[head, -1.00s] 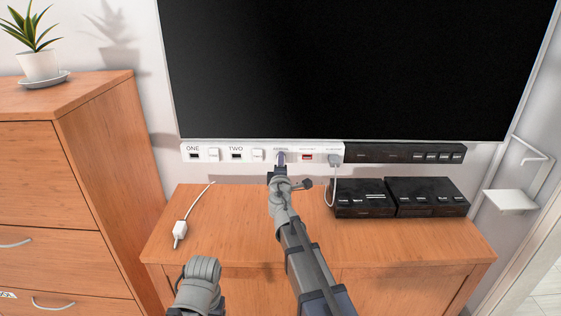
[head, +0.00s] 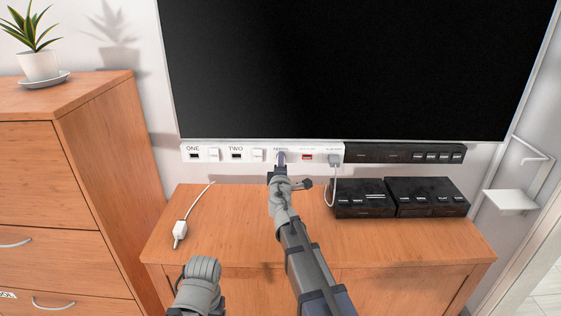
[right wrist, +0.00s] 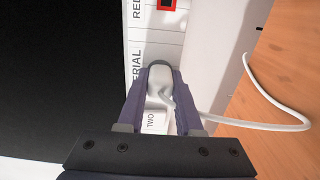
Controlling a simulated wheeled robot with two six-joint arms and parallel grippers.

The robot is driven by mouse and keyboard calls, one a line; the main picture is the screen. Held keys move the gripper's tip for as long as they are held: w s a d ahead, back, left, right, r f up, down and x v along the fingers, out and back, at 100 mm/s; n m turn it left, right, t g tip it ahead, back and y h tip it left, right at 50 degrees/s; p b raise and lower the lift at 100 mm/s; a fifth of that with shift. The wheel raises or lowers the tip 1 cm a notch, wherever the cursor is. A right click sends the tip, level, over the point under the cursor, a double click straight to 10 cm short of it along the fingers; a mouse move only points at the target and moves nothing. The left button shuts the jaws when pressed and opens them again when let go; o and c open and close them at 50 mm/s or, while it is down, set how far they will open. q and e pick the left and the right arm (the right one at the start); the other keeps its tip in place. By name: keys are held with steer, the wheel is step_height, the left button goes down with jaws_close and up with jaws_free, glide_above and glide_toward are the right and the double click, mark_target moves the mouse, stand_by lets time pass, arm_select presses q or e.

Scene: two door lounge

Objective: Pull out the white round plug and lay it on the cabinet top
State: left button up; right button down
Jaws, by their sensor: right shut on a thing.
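The white round plug (right wrist: 160,82) shows in the right wrist view at the socket strip, beside the partly covered label "ERIAL". A white cable leads from it to the right. My right gripper (head: 280,157) is at the front of the strip, shut on the plug; its purple fingers (right wrist: 158,100) stand on both sides of it. In the head view the gripper hides most of the plug. I cannot tell whether it is fully seated. The cabinet top (head: 260,225) is the wooden surface below.
A grey plug with a hanging cable (head: 335,160) sits farther right on the strip. Two black boxes (head: 365,198) stand on the cabinet's right half. A white cable end (head: 180,230) lies at its left. The television (head: 350,70) is just above. The middle front is bare.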

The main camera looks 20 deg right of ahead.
steer(key=shift+s, duration=0.15)
steer(key=v, duration=0.5)
steer(key=shift+s+a, duration=0.1)
steer(key=shift+s, duration=0.25)
stand_by(0.9)
stand_by(0.5)
